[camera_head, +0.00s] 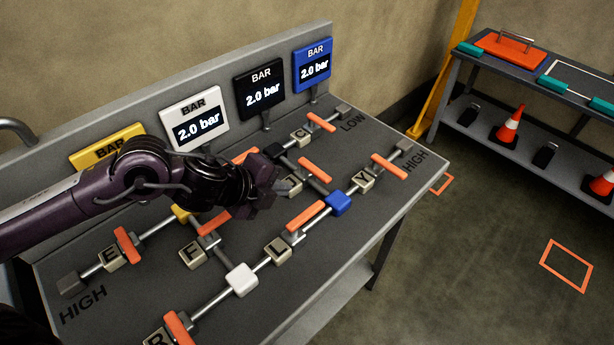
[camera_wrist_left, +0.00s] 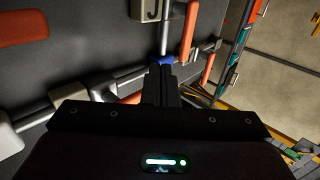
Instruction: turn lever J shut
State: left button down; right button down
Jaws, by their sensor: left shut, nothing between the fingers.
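Lever J's orange handle (camera_head: 314,170) sits on the pipe between the black block and the blue block (camera_head: 338,203) and lies along that pipe. Its tag (camera_head: 290,186) is partly hidden behind my left gripper (camera_head: 274,193). In the left wrist view the J tag (camera_wrist_left: 152,11) is at the top, with the orange handle (camera_wrist_left: 190,28) to its right, parallel to the pipe. My left gripper also shows there (camera_wrist_left: 163,75), its fingers shut and empty, pointing toward the blue block (camera_wrist_left: 166,60). It is apart from the handle, on its left in the head view.
Other orange levers stand close by: L (camera_head: 305,215), Y (camera_head: 388,167), C (camera_head: 320,122) and E (camera_head: 128,246). Three gauges at the back, white (camera_head: 194,119), black (camera_head: 259,90) and blue (camera_head: 312,65), read 2.0 bar. My arm partly covers the yellow gauge (camera_head: 107,146).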

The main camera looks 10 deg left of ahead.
aim_at(314, 174)
pick_arm(q)
jog(key=x, duration=0.4)
jog(key=w+d, duration=0.1)
jog(key=w+d+p, duration=0.1)
jog(key=w, duration=0.1)
jog(key=shift+f, duration=0.2)
jog(key=shift+w+d+f+p, duration=0.1)
jog(key=shift+w+d+p, duration=0.2)
jog(key=shift+w+p, duration=0.15)
